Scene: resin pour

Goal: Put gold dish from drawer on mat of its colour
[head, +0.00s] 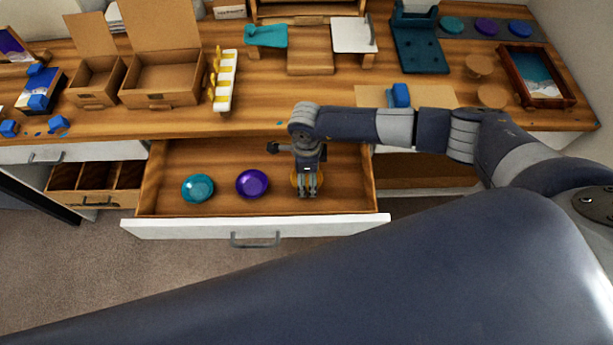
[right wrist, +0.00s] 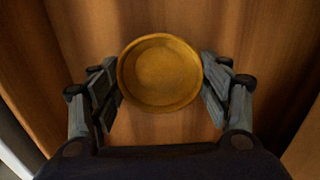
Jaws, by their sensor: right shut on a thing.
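The gold dish (right wrist: 160,73) is round and shallow and sits between the two fingers of my right gripper (right wrist: 161,95) in the right wrist view. The fingers are closed on its opposite sides. In the head view my right gripper (head: 307,193) points down into the open drawer (head: 222,166) and hides most of the gold dish (head: 294,180). I cannot tell whether the dish touches the drawer floor. Round mats in teal (head: 452,24), purple (head: 487,27) and blue (head: 520,27) lie on a dark strip at the back right of the worktop. My left gripper is out of view.
A teal dish (head: 198,188) and a purple dish (head: 252,183) lie in the drawer, left of my right gripper. The drawer front (head: 180,227) and worktop edge bound it. Cardboard boxes (head: 160,80), a teal stand (head: 420,50) and a framed tray (head: 536,76) stand on the worktop.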

